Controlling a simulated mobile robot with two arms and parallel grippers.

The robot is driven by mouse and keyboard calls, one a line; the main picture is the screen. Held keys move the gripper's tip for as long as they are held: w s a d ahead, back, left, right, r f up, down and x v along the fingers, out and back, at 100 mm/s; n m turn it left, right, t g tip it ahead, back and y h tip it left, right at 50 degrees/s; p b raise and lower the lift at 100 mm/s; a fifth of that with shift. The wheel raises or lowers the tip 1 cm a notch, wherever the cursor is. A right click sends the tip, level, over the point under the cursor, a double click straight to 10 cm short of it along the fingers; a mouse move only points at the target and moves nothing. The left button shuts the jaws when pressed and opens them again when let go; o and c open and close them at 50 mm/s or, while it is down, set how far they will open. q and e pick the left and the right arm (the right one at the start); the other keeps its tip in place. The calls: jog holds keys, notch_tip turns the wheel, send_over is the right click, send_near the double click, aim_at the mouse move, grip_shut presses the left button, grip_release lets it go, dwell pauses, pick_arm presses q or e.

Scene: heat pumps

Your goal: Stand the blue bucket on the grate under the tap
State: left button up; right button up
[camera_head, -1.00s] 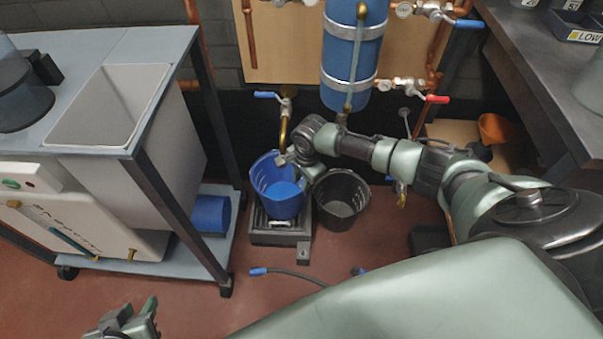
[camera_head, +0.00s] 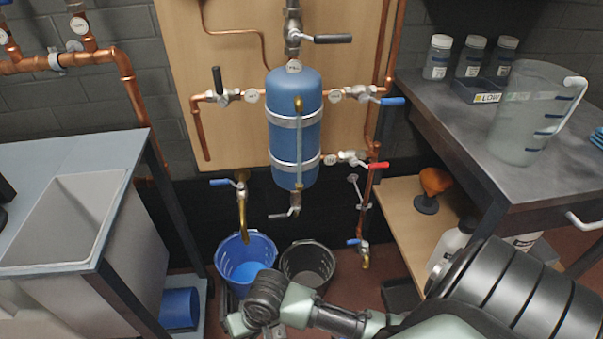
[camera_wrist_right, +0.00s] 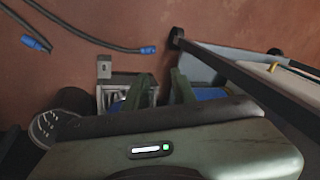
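The blue bucket (camera_head: 245,262) stands upright below the brass tap (camera_head: 242,215) in the head view, with a lighter blue surface inside. Its lower part is hidden by my right arm. Only a dark edge of the grate stand (camera_head: 226,298) shows below its left side, and part of the stand (camera_wrist_right: 115,92) shows in the right wrist view. My right gripper (camera_wrist_right: 162,82) is open, its two fingers apart with nothing seen between them. In the head view it is low in front of the bucket, apparently clear of the rim. My left gripper is out of view.
A black bucket (camera_head: 308,265) stands just right of the blue one. A cart with a grey sink (camera_head: 60,220) is on the left, with a blue cylinder (camera_head: 180,308) on its lower shelf. A workbench (camera_head: 480,140) is on the right. A hose (camera_wrist_right: 75,35) lies on the floor.

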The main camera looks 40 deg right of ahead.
jog(key=s+d+r+n+t+h, duration=0.1)
jog(key=s+d+r+n, duration=0.3)
jog(key=s+d+r, duration=0.4)
jog(key=s+h, duration=0.1)
jog(key=s, duration=0.2)
jog(key=shift+d+r+n+h, duration=0.25)
jog(key=shift+r+n+h, duration=0.05)
jog(key=shift+n, duration=0.1)
dwell(0.5)
